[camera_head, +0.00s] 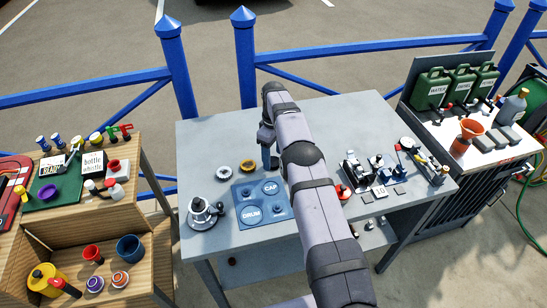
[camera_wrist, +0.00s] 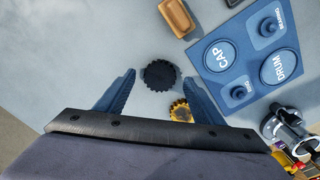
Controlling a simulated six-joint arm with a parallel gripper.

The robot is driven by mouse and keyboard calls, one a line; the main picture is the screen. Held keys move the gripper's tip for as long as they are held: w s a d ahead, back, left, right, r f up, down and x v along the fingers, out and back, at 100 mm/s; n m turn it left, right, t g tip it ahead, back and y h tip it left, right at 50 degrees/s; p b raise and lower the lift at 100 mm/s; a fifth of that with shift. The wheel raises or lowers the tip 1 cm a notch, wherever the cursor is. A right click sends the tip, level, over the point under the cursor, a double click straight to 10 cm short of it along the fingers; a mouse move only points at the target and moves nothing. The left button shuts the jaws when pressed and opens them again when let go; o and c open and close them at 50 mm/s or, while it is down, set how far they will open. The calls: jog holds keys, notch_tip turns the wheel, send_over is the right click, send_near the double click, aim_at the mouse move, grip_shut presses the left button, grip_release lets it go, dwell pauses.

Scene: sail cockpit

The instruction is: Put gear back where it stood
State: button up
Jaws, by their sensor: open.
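A dark toothed gear (camera_wrist: 160,75) lies flat on the grey tabletop. It lies between and beyond the tips of my gripper (camera_wrist: 162,80) in the wrist view. My gripper is open and holds nothing; in the head view it (camera_head: 270,155) points down over the table behind the blue board. A yellow gear (camera_wrist: 181,110) lies beside the dark one, near the right finger; it also shows in the head view (camera_head: 247,166). In the head view the arm and gripper largely hide the dark gear.
A silver winch (camera_head: 202,213) stands at the table's (camera_head: 330,115) left front. A pale ring (camera_head: 222,172) lies left of the yellow gear. A tan block (camera_wrist: 177,17) lies past the dark gear. Metal fittings (camera_head: 357,168) crowd the right side. The back of the table is clear.

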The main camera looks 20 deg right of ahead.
aim_at(273, 161)
notch_tip(273, 161, up, 11)
jog(key=p, duration=0.4)
jog(key=s+a+r+m, duration=0.1)
jog(key=s+r+m, duration=0.2)
jog(key=s, duration=0.4)
jog(key=s+a+r+m, duration=0.2)
jog(key=s+r, duration=0.2)
jog(key=s, duration=0.3)
jog(key=s+f+m, duration=0.2)
jog(key=s, duration=1)
jog(key=s+a+f+m, duration=0.1)
jog(key=s+f+m, duration=0.1)
jog(key=s, duration=0.9)
jog(key=shift+s+f, duration=0.4)
jog(key=shift+a, duration=0.1)
